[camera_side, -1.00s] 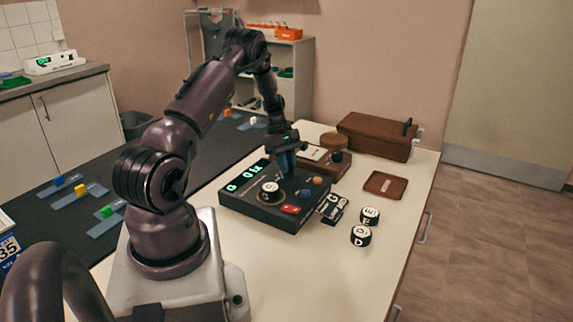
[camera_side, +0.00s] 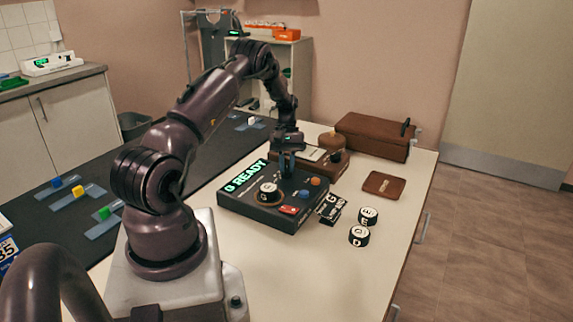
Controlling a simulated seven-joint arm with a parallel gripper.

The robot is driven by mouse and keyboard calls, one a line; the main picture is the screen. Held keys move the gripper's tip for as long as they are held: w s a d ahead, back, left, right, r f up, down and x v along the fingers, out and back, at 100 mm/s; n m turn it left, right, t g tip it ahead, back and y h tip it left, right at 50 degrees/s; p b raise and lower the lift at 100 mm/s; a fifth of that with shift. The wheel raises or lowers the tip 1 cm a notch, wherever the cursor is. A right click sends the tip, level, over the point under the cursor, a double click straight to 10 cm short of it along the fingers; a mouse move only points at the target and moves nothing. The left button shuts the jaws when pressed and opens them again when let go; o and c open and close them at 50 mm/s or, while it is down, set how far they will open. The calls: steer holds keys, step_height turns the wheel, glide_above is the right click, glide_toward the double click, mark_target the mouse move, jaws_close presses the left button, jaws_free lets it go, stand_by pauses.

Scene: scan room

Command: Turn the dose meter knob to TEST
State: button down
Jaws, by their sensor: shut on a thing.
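The dose meter is a black console (camera_side: 247,207) with a green lit display (camera_side: 246,176) that reads "G READY". A white-topped puck marked G (camera_side: 269,188) sits on a brown ring on its top. My gripper (camera_side: 287,174) points down at the back part of the console, behind the blue and orange buttons. It is shut on what seems to be the dose meter knob. The fingers hide the knob, so its pointer and setting cannot be read.
A brown box (camera_side: 316,165) with a dark knob stands close behind the gripper. A brown case (camera_side: 372,140) is at the back right. Black lettered cards (camera_side: 330,207), two lettered pucks (camera_side: 360,236) and a brown pad (camera_side: 384,185) lie right of the console. The front counter is clear.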

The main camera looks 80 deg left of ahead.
steer(key=shift+f, duration=0.1)
stand_by(0.3)
steer(key=c, duration=1.1)
jaws_free()
steer(key=v, duration=1.3)
